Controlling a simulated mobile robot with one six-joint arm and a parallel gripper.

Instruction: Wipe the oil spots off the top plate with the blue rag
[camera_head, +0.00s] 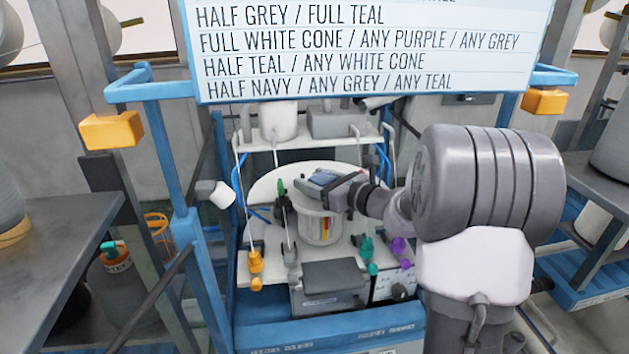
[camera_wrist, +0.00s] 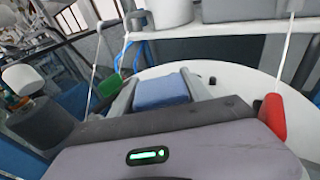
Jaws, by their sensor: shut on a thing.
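The white round top plate (camera_head: 268,182) sits in the middle of the blue-framed machine in the head view; its pale surface also shows in the wrist view (camera_wrist: 240,78). My gripper (camera_head: 322,181) is over the plate, shut on the blue rag (camera_wrist: 160,92). The folded rag sits between the two grey fingers in the wrist view. I cannot tell whether the rag touches the plate. A small dark mark (camera_wrist: 212,80) shows on the plate right of the rag; I cannot tell whether it is oil. My gripper and arm hide part of the plate.
A green-topped part (camera_wrist: 110,86) stands left of the fingers and a red part (camera_wrist: 272,116) stands close on the right. Thin upright rods and blue posts (camera_head: 165,150) flank the machine.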

